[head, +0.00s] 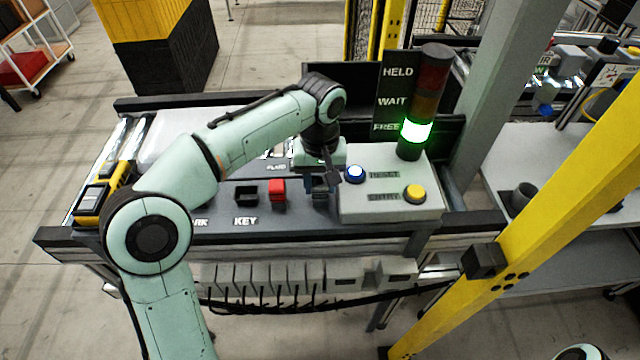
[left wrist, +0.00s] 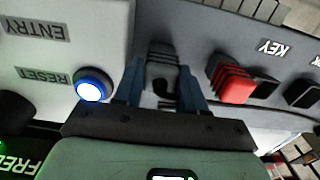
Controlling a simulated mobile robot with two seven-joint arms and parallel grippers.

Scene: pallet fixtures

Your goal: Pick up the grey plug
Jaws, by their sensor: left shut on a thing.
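The grey plug (left wrist: 162,68) shows in the left wrist view between the two blue fingers of my left gripper (left wrist: 160,85). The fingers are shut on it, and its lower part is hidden. In the head view my left gripper (head: 321,184) points down at the panel, just left of the button box, and largely hides the plug. I cannot tell whether the plug is clear of the panel. My right gripper is not in view.
A ribbed red plug (head: 277,190) stands left of my gripper, beside a black socket (head: 245,194) above the KEY label. The button box (head: 385,205) with blue-ringed and yellow buttons is close on the right. A signal tower (head: 422,105) glows green behind it.

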